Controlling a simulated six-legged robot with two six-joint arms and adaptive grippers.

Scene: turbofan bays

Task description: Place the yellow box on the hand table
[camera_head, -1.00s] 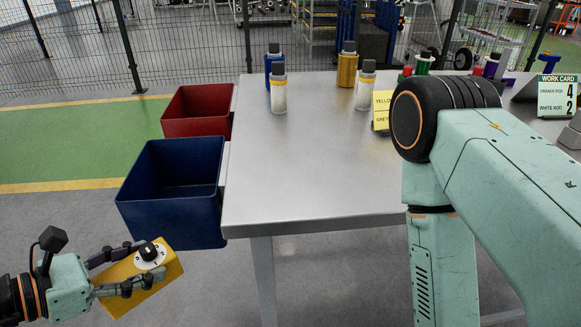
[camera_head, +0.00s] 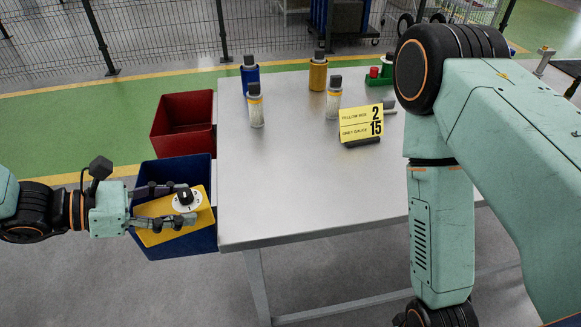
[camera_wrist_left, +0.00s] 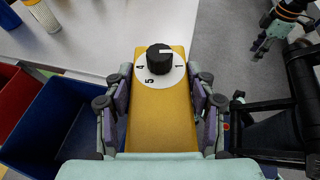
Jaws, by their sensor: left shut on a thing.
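The yellow box (camera_head: 155,207) has a white numbered disc and a black knob on its face. My left gripper (camera_head: 188,203) is shut on it, with fingers on both sides. It holds the box above the blue bin, just left of the metal table (camera_head: 300,190). In the left wrist view, the box (camera_wrist_left: 163,110) sits between the fingers, its far end overlapping the table edge in the picture.
The blue bin (camera_head: 205,165) and a red bin (camera_head: 185,120) are beside the table's left edge. Several capped bottles stand at the back, including a yellow one (camera_head: 317,75). A yellow card (camera_head: 361,123) stands nearby. The table's front left is clear.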

